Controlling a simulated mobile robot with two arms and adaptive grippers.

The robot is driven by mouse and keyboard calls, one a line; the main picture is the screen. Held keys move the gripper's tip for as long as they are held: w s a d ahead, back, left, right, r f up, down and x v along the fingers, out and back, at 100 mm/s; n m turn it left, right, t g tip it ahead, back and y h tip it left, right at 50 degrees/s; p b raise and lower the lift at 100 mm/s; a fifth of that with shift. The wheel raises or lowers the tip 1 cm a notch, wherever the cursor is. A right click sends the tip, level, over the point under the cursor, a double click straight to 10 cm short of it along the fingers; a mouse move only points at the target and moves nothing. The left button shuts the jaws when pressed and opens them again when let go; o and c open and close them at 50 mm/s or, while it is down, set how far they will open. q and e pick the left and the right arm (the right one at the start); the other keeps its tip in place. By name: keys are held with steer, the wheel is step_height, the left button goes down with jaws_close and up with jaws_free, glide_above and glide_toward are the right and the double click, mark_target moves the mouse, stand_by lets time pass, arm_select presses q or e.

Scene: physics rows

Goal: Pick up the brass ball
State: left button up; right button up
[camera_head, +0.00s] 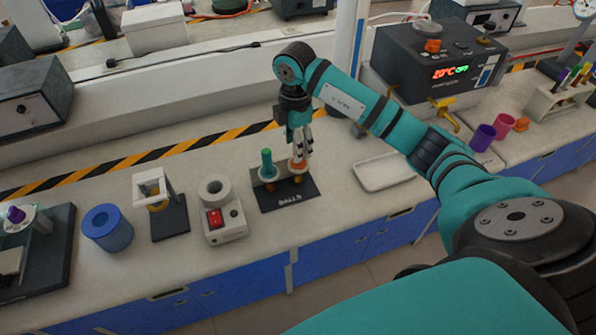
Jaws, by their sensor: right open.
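A dark stand (287,202) labelled BALLS sits on the white bench near the middle. A green post-like piece (267,162) stands on its left side. Small orange-brown ball-like shapes (270,187) show low on the stand. I cannot tell for certain which of them is the brass ball. My right gripper (299,158) points down over the right side of the stand, with its fingers open. An orange piece shows at the fingertips, and I cannot tell whether they touch it. The fingers partly hide that side of the stand. My left gripper is not in view.
A white device with a red switch (214,219), a white frame on a dark base (170,218) and a blue cylinder (107,228) stand to the left. A pale tray (384,172) lies to the right, before a dark heater unit (437,58). Purple (482,138) and pink cups stand further right.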

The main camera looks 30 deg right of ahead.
mark_target(298, 164)
steer(key=f, duration=0.2)
steer(key=f+p, duration=0.1)
steer(key=shift+d+f, duration=0.35)
steer(key=shift+f, duration=0.65)
jaws_close()
